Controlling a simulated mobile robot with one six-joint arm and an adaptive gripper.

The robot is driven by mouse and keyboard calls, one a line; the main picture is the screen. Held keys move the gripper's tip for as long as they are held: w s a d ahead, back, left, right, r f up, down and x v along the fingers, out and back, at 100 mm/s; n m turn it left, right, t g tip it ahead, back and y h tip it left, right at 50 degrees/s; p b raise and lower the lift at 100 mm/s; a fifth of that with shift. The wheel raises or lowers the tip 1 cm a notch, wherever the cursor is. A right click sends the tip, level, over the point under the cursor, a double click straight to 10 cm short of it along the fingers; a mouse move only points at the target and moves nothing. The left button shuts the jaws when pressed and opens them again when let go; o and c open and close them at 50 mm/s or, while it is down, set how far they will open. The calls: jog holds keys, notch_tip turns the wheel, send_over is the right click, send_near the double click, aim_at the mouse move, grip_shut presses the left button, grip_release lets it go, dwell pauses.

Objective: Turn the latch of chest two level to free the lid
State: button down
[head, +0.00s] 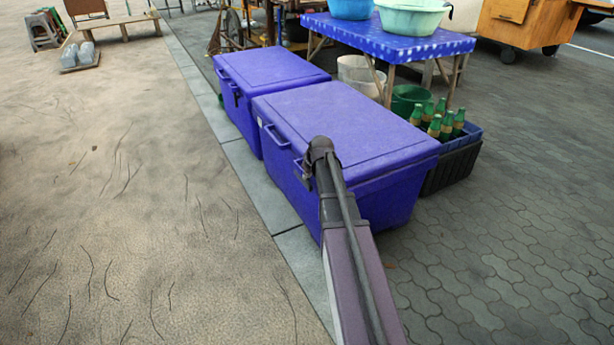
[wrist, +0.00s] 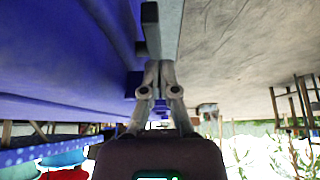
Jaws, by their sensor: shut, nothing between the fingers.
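Two blue chests stand in a row in the head view, a near one (head: 350,125) and a far one (head: 268,72), both with lids down. No number shows on either. My arm reaches to the left side of the near chest, and its end hides part of that side. The wrist view shows a blue chest wall (wrist: 60,50) on the left. A dark grey bar (wrist: 151,30), which looks like the latch, stands out just beyond my gripper (wrist: 159,68). My fingers are shut and empty, close to the bar; I cannot tell if they touch it.
The far chest has a dark fitting (head: 236,94) on its left side. The near chest has a blue side handle (head: 275,136).

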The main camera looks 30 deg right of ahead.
jog(key=shift+r+p, duration=0.35)
jog(key=shift+r, duration=0.35)
jog(key=shift+s+r+p, duration=0.15)
jog(key=shift+r+p, duration=0.2)
jog(key=s+r+p, duration=0.6)
jog(key=shift+s+d, duration=0.15)
jog(key=shift+s, duration=0.25)
jog(key=shift+r, duration=0.1)
jog(key=s+a+g+p, duration=0.1)
jog(key=s+a+g, duration=0.2)
jog(key=s+a, duration=0.7)
jog(key=s+a+g+p, duration=0.1)
jog(key=s+a+g, duration=0.2)
jog(key=s+a, duration=0.75)
jog(key=w+a+r+p, duration=0.1)
jog(key=w+r+p, duration=0.1)
jog(key=r+p, duration=1.6)
jog(key=w+a+r+p, duration=0.2)
jog(key=r+p, duration=1.7)
